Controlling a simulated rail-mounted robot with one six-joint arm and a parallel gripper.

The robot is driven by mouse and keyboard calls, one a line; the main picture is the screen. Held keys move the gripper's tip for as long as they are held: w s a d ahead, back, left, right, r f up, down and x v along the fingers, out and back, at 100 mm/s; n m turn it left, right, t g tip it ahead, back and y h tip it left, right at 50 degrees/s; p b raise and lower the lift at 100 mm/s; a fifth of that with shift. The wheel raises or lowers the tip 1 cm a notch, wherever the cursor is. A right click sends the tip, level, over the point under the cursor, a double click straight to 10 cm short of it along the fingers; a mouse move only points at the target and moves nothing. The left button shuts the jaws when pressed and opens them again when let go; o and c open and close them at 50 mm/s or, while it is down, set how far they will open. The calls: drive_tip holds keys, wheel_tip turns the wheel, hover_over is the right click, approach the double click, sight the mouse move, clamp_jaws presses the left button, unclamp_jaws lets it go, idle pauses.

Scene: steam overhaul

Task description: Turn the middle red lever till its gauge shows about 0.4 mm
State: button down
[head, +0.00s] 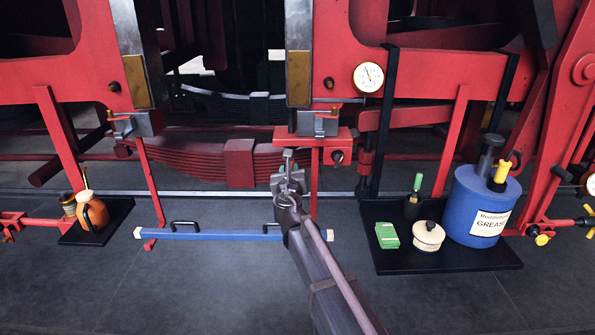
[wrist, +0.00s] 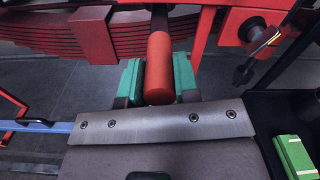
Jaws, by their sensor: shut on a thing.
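The middle red lever shows in the wrist view as a red cylindrical handle (wrist: 160,68) on a dark rod. My gripper (wrist: 158,82) is shut on it, with a green pad on each side of the handle. In the head view my gripper (head: 288,180) is just below the red block (head: 343,146) under the central post, and it hides most of the lever. A round white gauge (head: 368,77) with a brass rim is on the red frame above right. Its needle points up and slightly left, but its scale is too small to read.
A black tray (head: 450,262) at right holds a blue grease drum (head: 470,200), a cream tin (head: 428,236) and green blocks (head: 387,235). A blue bar (head: 215,237) with black handles lies on the left, near a tray with an orange jug (head: 92,213). Red struts stand around.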

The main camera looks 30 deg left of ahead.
drive_tip(key=c, duration=0.9)
unclamp_jaws()
drive_tip(key=shift+o, duration=0.2)
drive_tip(key=v, duration=1)
drive_tip(key=shift+s+d, duration=0.15)
drive_tip(key=shift+s, duration=0.2)
